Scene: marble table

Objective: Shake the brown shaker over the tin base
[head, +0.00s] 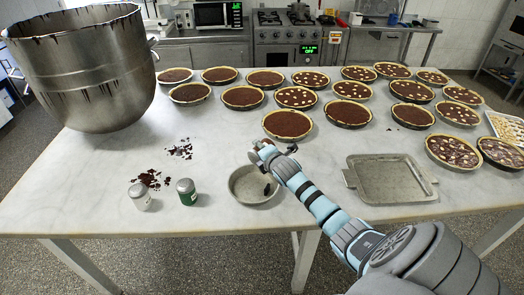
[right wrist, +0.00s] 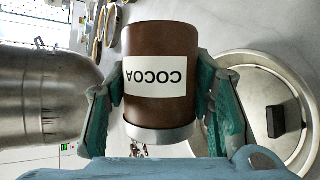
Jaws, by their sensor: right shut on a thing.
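My right gripper (head: 268,150) is shut on the brown shaker (right wrist: 160,105), which carries a white label reading COCOA. In the right wrist view the label is upside down and a silver band rings the lower end. A teal finger presses on each side. In the head view the gripper is near the tin base's far rim, and the shaker is mostly hidden by it. The tin base (head: 242,192) is a round, shallow metal pan on the table. It also shows in the right wrist view (right wrist: 302,75), with a dark block inside. My left gripper is out of view.
White (head: 140,196) and green (head: 186,191) shakers stand left of the tin base. Dark crumbs (head: 150,179) lie behind them. A square metal tray (head: 390,182) is to the right. Several pies fill the back; a large metal bowl (head: 85,75) stands at left.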

